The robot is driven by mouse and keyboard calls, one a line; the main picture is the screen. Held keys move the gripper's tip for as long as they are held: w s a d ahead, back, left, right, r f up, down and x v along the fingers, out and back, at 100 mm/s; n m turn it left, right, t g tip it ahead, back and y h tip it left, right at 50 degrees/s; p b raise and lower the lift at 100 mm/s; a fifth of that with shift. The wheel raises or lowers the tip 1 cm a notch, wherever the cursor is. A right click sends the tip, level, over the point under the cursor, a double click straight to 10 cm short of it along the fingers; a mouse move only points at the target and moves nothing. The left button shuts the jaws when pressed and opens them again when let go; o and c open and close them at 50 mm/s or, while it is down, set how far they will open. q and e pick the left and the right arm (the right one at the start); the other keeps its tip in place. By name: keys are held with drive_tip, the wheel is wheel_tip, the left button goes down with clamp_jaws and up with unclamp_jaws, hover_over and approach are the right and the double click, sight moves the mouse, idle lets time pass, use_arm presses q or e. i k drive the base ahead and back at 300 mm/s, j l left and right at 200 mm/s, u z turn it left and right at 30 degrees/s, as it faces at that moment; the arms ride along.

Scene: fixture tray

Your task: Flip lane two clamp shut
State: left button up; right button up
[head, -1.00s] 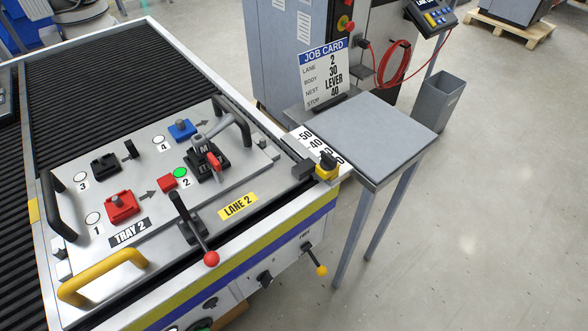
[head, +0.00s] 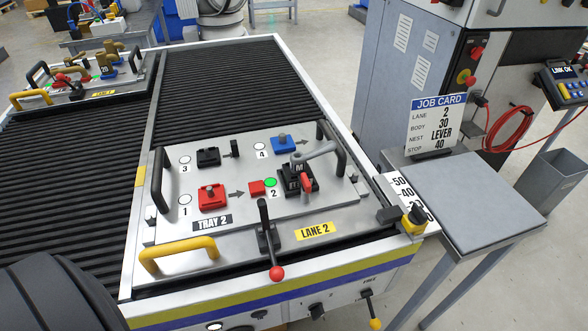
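In the head view, Tray 2 (head: 235,222) lies on the roller conveyor, with a yellow LANE 2 label (head: 314,231) on its front strip. Left of that label is a black clamp (head: 265,236). Its black arm points up, and its rod with a red ball (head: 277,273) leans down over the front edge. At spot 2, by a green dot (head: 270,182), a dark block marked M (head: 297,180) sits with a grey lever part and a red-handled piece on it. Neither of my grippers shows; a dark rounded part of mine fills the lower left corner.
A job card (head: 435,125) reads lane 2, body 30, nest lever, stop 40. It stands on a grey side table (head: 470,200). A black and yellow stop (head: 410,217) sits by a scale. Another tray (head: 80,88) lies far left. Tray 2 has a yellow handle (head: 178,250).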

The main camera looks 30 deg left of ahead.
sight(277, 273)
drive_tip(key=u, duration=1.2)
